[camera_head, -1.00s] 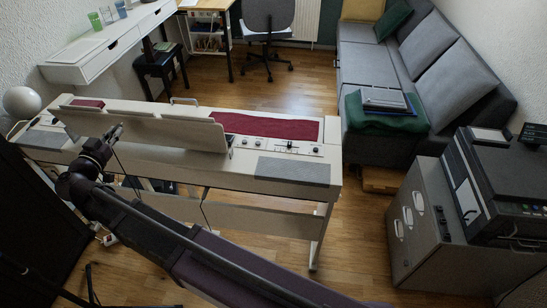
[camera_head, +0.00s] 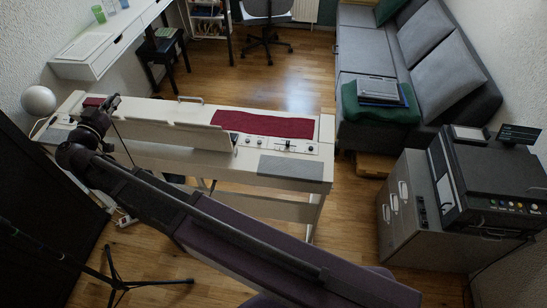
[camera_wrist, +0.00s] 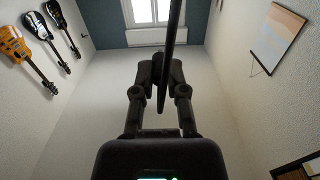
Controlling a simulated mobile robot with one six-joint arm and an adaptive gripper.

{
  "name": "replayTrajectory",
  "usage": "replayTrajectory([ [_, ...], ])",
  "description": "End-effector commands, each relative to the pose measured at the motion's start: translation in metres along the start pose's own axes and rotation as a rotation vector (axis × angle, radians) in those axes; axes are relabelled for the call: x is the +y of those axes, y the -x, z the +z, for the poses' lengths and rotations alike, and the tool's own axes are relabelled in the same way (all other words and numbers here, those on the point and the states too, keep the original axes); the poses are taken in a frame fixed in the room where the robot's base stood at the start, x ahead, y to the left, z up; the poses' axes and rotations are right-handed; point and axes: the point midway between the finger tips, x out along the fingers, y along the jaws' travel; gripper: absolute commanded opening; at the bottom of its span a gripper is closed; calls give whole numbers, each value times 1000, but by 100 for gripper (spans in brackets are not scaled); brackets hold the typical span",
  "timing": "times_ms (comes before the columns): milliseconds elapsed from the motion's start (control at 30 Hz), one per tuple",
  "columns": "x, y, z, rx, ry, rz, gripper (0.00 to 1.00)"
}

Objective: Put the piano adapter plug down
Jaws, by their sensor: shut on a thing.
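My gripper (camera_head: 114,99) is over the left end of the cream digital piano (camera_head: 270,148), near the left end of its music stand (camera_head: 165,132). In the wrist view the gripper (camera_wrist: 163,58) is shut, with a dark cord (camera_wrist: 178,35) running across its fingers. I take this to be the adapter lead; the plug itself is too small and dark to make out. In the head view a thin dark cable (camera_head: 124,146) hangs from the gripper down past the front of the piano.
A dark red cloth (camera_head: 262,124) and a grey mat (camera_head: 290,168) lie on the piano's right side. A white round lamp (camera_head: 38,100) stands at its left. A power strip (camera_head: 127,221) and a black tripod stand (camera_head: 118,283) are on the floor. A printer cabinet (camera_head: 408,205) stands right.

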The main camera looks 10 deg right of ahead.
Motion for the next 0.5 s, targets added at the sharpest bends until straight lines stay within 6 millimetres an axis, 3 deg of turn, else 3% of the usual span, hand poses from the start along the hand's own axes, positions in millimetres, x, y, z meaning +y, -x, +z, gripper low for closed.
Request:
replayTrajectory([
  [33,0,0,-18,0,0,0,0],
  [500,0,0,-94,0,0,0,0],
])
